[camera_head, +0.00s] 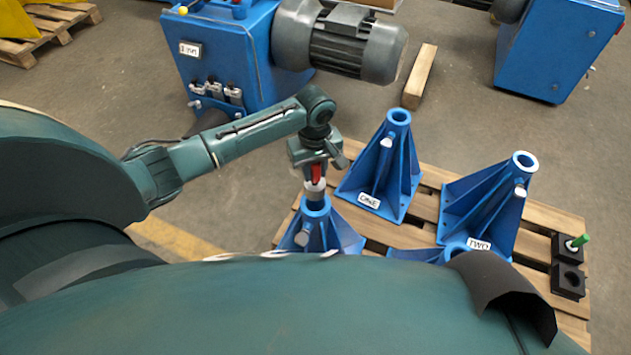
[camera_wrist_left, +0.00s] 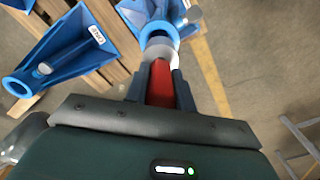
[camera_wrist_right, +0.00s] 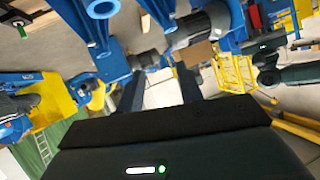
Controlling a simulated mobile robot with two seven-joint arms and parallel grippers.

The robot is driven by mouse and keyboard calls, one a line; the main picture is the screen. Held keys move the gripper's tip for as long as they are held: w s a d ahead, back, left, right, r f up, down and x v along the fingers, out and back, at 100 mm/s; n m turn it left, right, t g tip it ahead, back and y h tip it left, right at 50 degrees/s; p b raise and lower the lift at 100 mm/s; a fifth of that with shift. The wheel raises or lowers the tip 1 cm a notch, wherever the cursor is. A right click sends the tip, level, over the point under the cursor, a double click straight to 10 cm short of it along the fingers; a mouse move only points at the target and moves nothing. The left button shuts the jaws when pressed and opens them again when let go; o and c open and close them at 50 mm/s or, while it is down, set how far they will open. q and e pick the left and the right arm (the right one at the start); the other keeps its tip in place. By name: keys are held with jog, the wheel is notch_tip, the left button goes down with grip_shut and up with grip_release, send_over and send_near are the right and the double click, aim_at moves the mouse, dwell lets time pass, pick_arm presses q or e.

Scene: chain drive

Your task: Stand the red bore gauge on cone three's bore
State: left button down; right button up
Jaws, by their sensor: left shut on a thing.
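My left gripper (camera_head: 318,166) is shut on the red bore gauge (camera_head: 316,173), which points down with a pale collar below its red handle. The gauge is over the bore of a blue cone (camera_head: 317,212) at the pallet's near left. Its lower end is at the bore mouth; I cannot tell how far it is in. In the left wrist view, the red handle (camera_wrist_left: 160,84) lies between the fingers, with the blue bore rim (camera_wrist_left: 158,30) just beyond. That cone's label is hidden. My right gripper (camera_wrist_right: 158,85) is open and empty, away from the cones.
Blue cones labelled ONE (camera_head: 382,165) and TWO (camera_head: 492,205) stand on the wooden pallet (camera_head: 428,205). Another cone (camera_head: 455,252) is partly hidden by my body. A green gauge (camera_head: 579,241) stands in a black block beside an empty black block (camera_head: 569,282). A blue machine (camera_head: 225,60) stands behind.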

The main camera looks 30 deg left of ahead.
pick_arm(q)
jog(key=shift+w+f+b, duration=0.1)
jog(key=shift+f+b, duration=0.35)
jog(key=shift+f, duration=1.45)
jog(key=shift+f, duration=0.6)
jog(key=c, duration=1.2)
grip_release()
jog(key=shift+o, duration=0.2)
